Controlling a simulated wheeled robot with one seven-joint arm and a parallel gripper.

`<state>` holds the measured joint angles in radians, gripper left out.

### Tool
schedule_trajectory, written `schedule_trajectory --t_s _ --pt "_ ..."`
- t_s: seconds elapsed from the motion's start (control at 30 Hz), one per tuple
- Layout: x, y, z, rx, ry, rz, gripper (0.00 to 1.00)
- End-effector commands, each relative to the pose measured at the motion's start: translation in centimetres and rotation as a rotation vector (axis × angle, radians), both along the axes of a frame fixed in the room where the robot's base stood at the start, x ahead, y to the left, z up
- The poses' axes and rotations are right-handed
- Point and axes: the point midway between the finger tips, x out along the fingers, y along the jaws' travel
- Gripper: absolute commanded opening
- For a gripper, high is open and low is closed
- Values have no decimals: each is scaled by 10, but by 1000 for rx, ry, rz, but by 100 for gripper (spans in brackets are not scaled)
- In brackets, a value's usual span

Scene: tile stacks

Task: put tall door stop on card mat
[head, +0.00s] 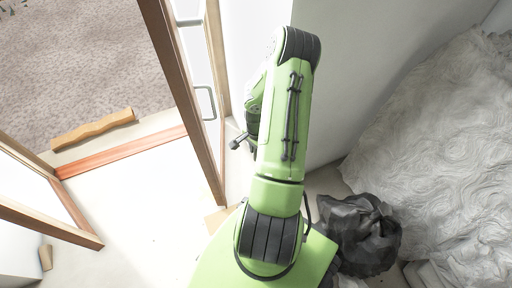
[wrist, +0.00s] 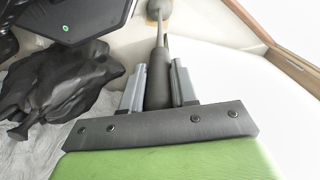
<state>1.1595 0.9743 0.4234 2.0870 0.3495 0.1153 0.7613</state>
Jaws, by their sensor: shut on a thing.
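The tall door stop (wrist: 158,88) is a dark grey tapered post with a thin stem and a round knob at its far end. In the wrist view my gripper (wrist: 157,78) is shut on it, one grey finger on each side of the post. In the head view the knob end of the door stop (head: 238,143) sticks out to the left of my green arm, and the arm hides most of my gripper. A flat tan piece (head: 216,219) on the floor beside my base may be the card mat; my body partly covers it, so I cannot tell.
A brown-framed glass door (head: 186,88) stands open at the left of my arm. A wavy wooden piece (head: 92,128) lies near the threshold. A black bag (head: 358,232) and a white fluffy cover (head: 440,150) are at the right. The pale floor (head: 135,215) at left is clear.

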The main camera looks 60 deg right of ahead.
Motion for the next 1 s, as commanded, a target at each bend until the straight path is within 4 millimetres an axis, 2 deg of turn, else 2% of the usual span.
schedule_trajectory --t_s 0.03,0.1,0.43,0.47,0.6,0.87,1.0 --pt "0 0 -11 2 -1 0 0" --pt "1 0 -17 2 -1 0 0" --pt "1 0 -18 -1 -1 2 0" --pt "0 0 -19 1 1 1 31" --pt "0 0 -19 1 1 1 53" --pt "0 0 -18 1 0 1 54" --pt "0 0 -2 -1 0 2 54"
